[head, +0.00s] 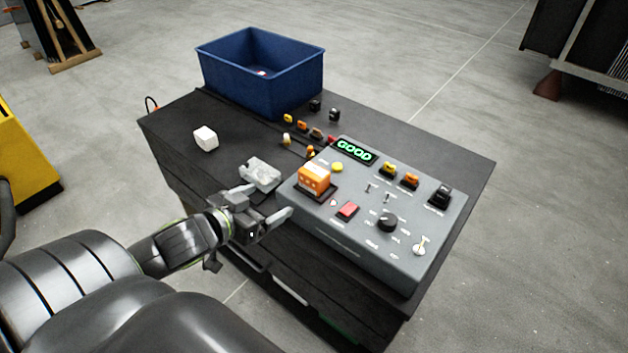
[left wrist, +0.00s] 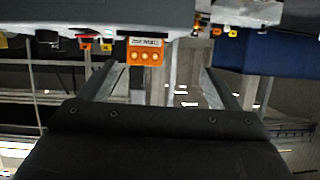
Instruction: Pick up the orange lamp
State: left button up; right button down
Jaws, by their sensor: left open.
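The orange lamp (head: 314,180) is a blocky orange unit with pale marks, seated on a dark base at the left end of the grey control box (head: 350,238). In the left wrist view, the orange lamp (left wrist: 145,52) shows three light dots and a label, and appears in the gap between the fingers. My left gripper (head: 268,203) is open and empty, just left of the lamp and apart from it. Its two fingers also show in the left wrist view (left wrist: 160,85). My right gripper is not in view.
A green GOOD display (head: 354,151), a red button (head: 347,209) and a black knob (head: 387,222) are on the box. A pale grey block (head: 260,174) lies close to the gripper. A white cube (head: 205,138), a blue bin (head: 262,85) and several small coloured parts are on the bench.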

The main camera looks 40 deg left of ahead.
aim_at(308, 182)
pick_arm(q)
jog(key=shift+h, duration=0.4)
jog(key=w+d, duration=0.1)
jog(key=w, duration=0.2)
jog(key=w+f, duration=0.1)
jog(key=w, duration=0.3)
jog(key=w+d+f+b, duration=0.1)
jog(key=w, duration=0.2)
jog(key=shift+w+d, duration=0.35)
jog(key=shift+r+p+x, duration=0.15)
jog(key=shift+p+x, duration=0.1)
jog(key=shift+x, duration=1.05)
jog(key=shift+r+p+x, duration=0.15)
jog(key=shift+p+x, duration=0.05)
jog(key=shift+x, duration=1.15)
jog(key=shift+w, duration=0.1)
jog(key=shift+c, duration=0.4)
jog(key=c, duration=1)
jog(key=shift+c, duration=0.2)
